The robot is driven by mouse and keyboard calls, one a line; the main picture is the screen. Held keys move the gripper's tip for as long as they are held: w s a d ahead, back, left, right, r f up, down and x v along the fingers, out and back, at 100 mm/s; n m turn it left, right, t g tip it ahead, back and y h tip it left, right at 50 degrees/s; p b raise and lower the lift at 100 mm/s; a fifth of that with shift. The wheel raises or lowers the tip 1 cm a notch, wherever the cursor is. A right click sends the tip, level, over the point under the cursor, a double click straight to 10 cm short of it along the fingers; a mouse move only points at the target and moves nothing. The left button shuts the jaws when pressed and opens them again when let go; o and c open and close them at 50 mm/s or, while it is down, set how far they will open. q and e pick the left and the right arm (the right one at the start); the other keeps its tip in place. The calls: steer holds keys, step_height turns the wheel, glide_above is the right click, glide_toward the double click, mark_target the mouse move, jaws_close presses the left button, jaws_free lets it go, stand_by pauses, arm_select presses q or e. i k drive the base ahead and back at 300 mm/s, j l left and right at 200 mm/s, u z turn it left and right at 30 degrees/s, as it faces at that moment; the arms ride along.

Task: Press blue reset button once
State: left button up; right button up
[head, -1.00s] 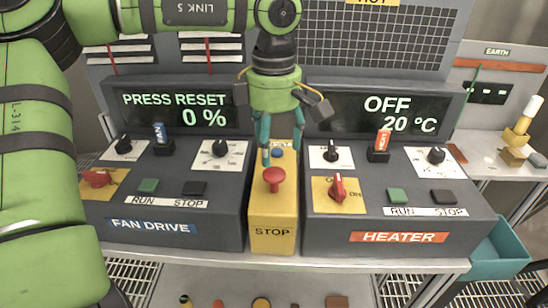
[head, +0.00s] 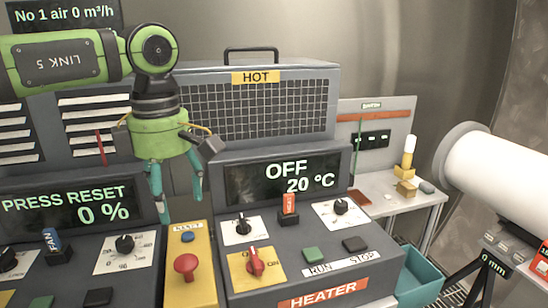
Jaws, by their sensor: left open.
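The blue reset button (head: 188,237) is on the upper part of the yellow stop box (head: 203,285), under a small label. A red mushroom stop button (head: 186,265) is below it on the same box. My left gripper (head: 177,205) points down with its teal fingers apart and empty. In the picture it is above the blue button, and the button is fully visible. The fan drive display (head: 75,205) reads PRESS RESET and 0 %. My right gripper is not in view.
The heater panel (head: 300,240) is right of the yellow box, its display reading OFF and 20 °C. A red rotary switch (head: 255,262) sits close to the box. Behind stands a grille box (head: 270,100) marked HOT. A teal bin (head: 418,277) and white cylinder (head: 495,180) are at right.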

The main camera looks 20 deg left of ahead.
mark_target(187, 236)
steer(key=k+l, duration=1.2)
steer(key=k, duration=0.05)
